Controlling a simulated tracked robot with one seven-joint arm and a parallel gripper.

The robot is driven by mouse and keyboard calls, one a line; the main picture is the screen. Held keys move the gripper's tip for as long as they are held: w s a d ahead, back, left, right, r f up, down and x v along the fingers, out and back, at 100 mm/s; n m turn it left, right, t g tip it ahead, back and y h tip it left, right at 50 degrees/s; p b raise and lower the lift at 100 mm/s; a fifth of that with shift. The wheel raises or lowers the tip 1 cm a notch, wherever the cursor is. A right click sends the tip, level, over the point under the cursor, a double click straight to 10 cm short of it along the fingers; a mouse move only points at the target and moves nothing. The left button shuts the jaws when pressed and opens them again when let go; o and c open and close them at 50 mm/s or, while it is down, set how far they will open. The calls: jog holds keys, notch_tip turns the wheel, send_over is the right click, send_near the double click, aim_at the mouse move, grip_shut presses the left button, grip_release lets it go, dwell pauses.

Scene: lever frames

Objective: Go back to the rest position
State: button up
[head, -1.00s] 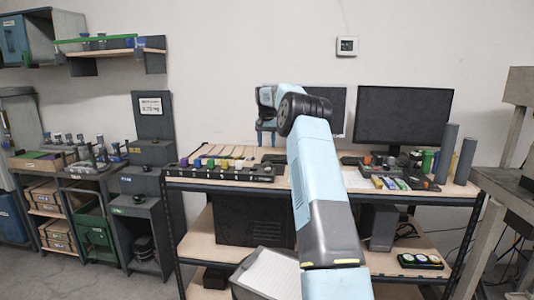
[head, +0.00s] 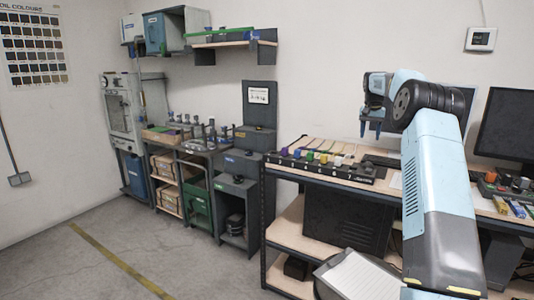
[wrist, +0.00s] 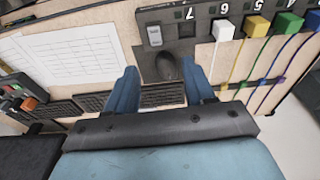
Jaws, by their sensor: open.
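My gripper (head: 370,130) hangs above the bench, near the right end of the black lever frame (head: 350,172). In the wrist view my gripper (wrist: 163,88) shows two blue fingers spread apart with nothing held. The frame's black panel (wrist: 195,30) lies ahead of the fingers, with a "7" mark and a white tab (wrist: 155,36). A dark rounded piece (wrist: 169,67) shows in the gap between the fingers; I cannot tell its height relative to them. White (wrist: 223,29), yellow (wrist: 256,25) and green (wrist: 288,22) blocks sit along the panel to the right.
Printed sheets (wrist: 70,55) and a black keyboard (wrist: 110,101) lie on the bench. A monitor (head: 508,125) stands right of my arm. A shelf (head: 235,42) hangs on the wall at left. Open floor (head: 95,260) lies at the lower left.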

jog(key=s+a+r+n+t, duration=0.1)
jog(key=s+a+r+n, duration=0.1)
jog(key=s+a+r, duration=0.85)
jog(key=s+a+r+n+t, duration=0.1)
jog(key=s+a+r, duration=0.1)
jog(key=s+a, duration=0.45)
jog(key=s+a+r+n, duration=0.1)
jog(key=s+a+r, duration=0.15)
jog(key=s, duration=0.75)
jog(key=s+a+f, duration=0.2)
jog(key=s+f, duration=0.2)
jog(key=s, duration=0.6)
jog(key=s+a+f+n+t, duration=0.1)
jog(key=s+f, duration=0.3)
jog(key=s, duration=0.6)
jog(key=s+a+f+n+t+y, duration=0.1)
jog(key=s+a+f, duration=0.2)
jog(key=s, duration=0.7)
jog(key=shift+s+a+f, duration=0.15)
jog(key=shift+s+f, duration=0.1)
jog(key=shift+f, duration=0.6)
